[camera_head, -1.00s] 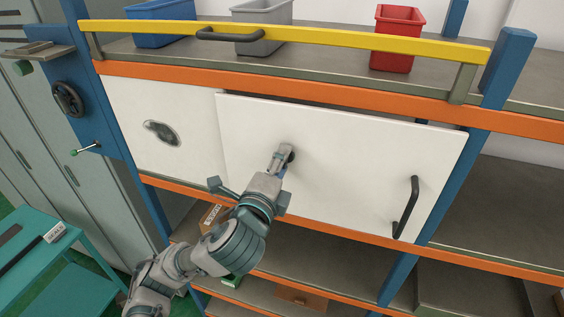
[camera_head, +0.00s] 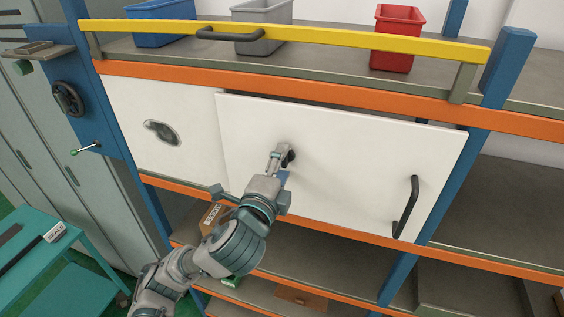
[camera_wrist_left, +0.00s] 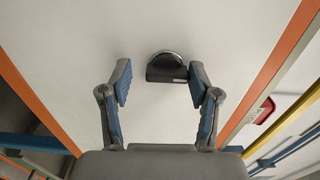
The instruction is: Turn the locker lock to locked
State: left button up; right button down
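The lock is a small dark round knob (camera_head: 291,156) on the white door panel (camera_head: 340,160) in the head view. In the left wrist view the knob (camera_wrist_left: 166,68) has a black front bar and a silvery rim. My left gripper (camera_head: 278,156) is at the door, beside the knob, and partly covers it in the head view. In the left wrist view the left gripper (camera_wrist_left: 158,82) is open and empty, its fingers apart on either side of the knob. I cannot tell whether a finger touches it. My right gripper is not in view.
The door has a black bar handle (camera_head: 405,207) at its right. A white panel with an oval recessed pull (camera_head: 161,132) stands to the left. Above run an orange beam and a yellow rail (camera_head: 330,38). A labelled brown box (camera_head: 212,217) sits on the shelf below.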

pick_arm(q)
jog(key=shift+o, duration=0.3)
jog(key=shift+s+a+r, duration=0.1)
jog(key=shift+a+r, duration=0.05)
jog(key=v, duration=0.7)
jog(key=shift+s, duration=0.2)
